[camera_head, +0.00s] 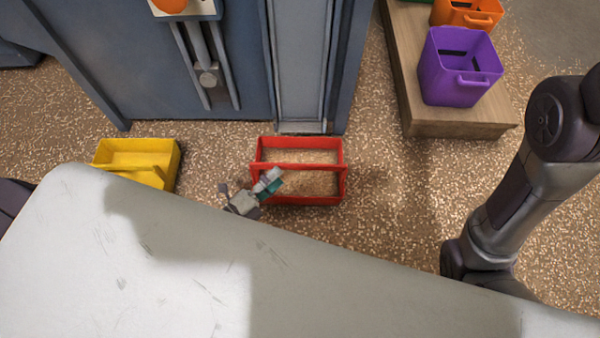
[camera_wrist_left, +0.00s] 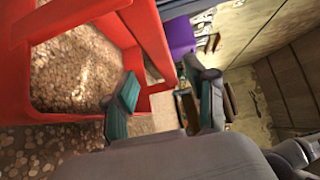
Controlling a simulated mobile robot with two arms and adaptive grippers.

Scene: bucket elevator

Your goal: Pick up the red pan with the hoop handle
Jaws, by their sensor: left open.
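The red pan (camera_head: 345,185) stands on the floor before the blue-grey machine, its handle bar running across its middle. In the left wrist view the red pan (camera_wrist_left: 158,40) fills the upper left, with tan granular texture inside. My left gripper (camera_head: 268,182) is open at the left end of the handle bar. In the wrist view its teal fingertips (camera_wrist_left: 163,108) are spread, with part of the red handle showing between them. I cannot tell whether the bar lies fully inside the jaws. My right arm shows at the right, but its gripper is hidden.
A yellow pan (camera_head: 140,150) stands on the floor to the left. A purple bucket (camera_head: 458,65) and an orange bucket (camera_head: 465,12) stand on a wooden platform (camera_head: 415,80) at the upper right. The machine (camera_head: 100,50) rises close behind the red pan. Speckled floor is clear to its right.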

